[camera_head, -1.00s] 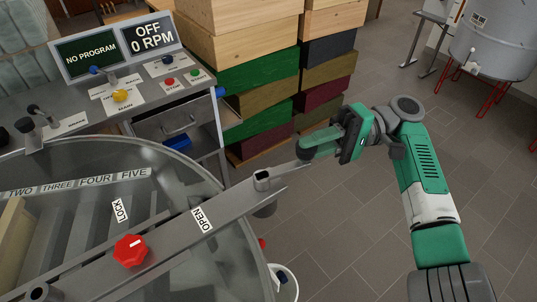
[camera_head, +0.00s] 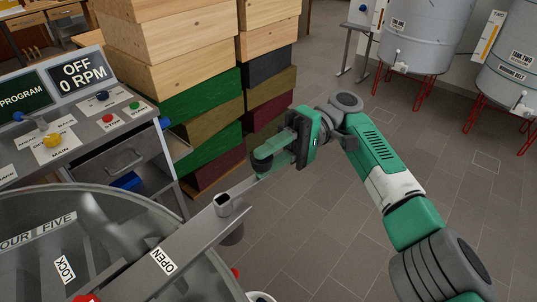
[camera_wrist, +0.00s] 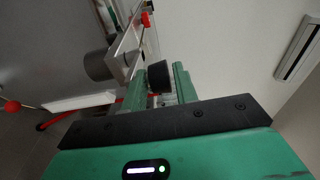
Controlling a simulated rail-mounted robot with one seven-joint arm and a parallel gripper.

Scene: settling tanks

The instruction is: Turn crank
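The crank is a grey arm (camera_head: 245,190) on a hub (camera_head: 223,204) at the end of the bar across the drum. A dark knob (camera_head: 262,163) stands at its outer end. My gripper (camera_head: 264,155) reaches in from the right with its green fingers around this knob. In the wrist view the black knob (camera_wrist: 159,76) sits between the two fingers (camera_wrist: 159,85) and appears to touch both, so the gripper looks shut on it. The fingers hide part of the knob in the head view.
The clear-lidded drum (camera_head: 100,208) is at lower left, with an OPEN label (camera_head: 163,261) on its bar. A control panel (camera_head: 90,125) reads OFF, 0 RPM. Stacked wooden boxes (camera_head: 175,60) stand behind the crank. Grey tanks (camera_head: 425,40) stand back right; the tiled floor between is clear.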

